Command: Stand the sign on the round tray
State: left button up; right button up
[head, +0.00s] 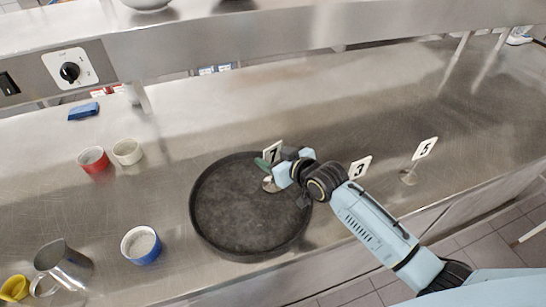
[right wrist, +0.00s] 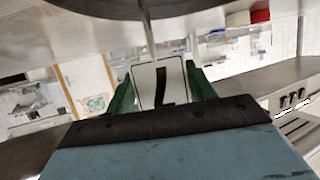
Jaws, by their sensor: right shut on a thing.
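The sign with the number 7 (head: 272,152) is upright over the back right part of the round dark tray (head: 213,242). My right gripper (head: 266,164) is shut on this sign. In the right wrist view the 7 plate (right wrist: 160,88) shows between the green fingers, and its thin stem runs toward the dark tray (right wrist: 130,8). The sign's round base is low over the tray floor; I cannot tell whether it touches. My left gripper is out of view.
Signs 3 (head: 360,167) and 5 (head: 425,148) stand right of the tray. A blue bowl (head: 141,245), a red cup (head: 93,160), a cream cup (head: 127,152) and a metal jug (head: 64,264) stand left. An overhead shelf (head: 300,40) spans the back.

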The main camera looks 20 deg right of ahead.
jog(key=shift+f, duration=0.1)
jog(key=o, duration=1.4)
jog(key=shift+c, duration=0.2)
jog(key=shift+r, duration=0.2)
jog(key=v, duration=1.2)
jog(key=shift+f, duration=0.1)
